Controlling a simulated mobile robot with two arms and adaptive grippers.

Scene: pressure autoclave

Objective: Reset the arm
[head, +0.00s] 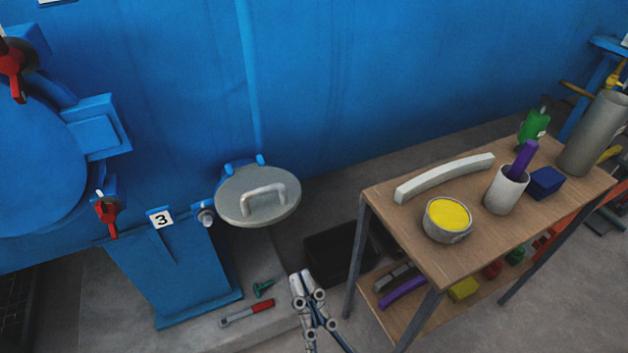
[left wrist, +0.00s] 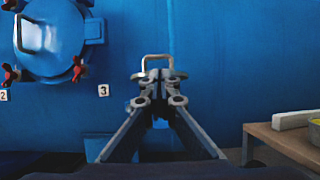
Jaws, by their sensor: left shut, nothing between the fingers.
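My left gripper (head: 307,284) is at the bottom middle of the head view, in front of the blue autoclave (head: 340,90). Its fingers are together with nothing between them. In the left wrist view the gripper (left wrist: 158,76) points at the blue wall, with its fingertips overlapping a grey lid with a handle (left wrist: 156,60). My right gripper is in neither view.
A wooden table (head: 400,225) on the right holds a curved white bar (head: 445,178), a yellow-filled bowl (head: 447,220), a white cup (head: 505,190) and a blue box (head: 545,182). A red-handled tool (head: 247,312) lies on the ledge. A round blue door (left wrist: 50,35) with red clamps is at left.

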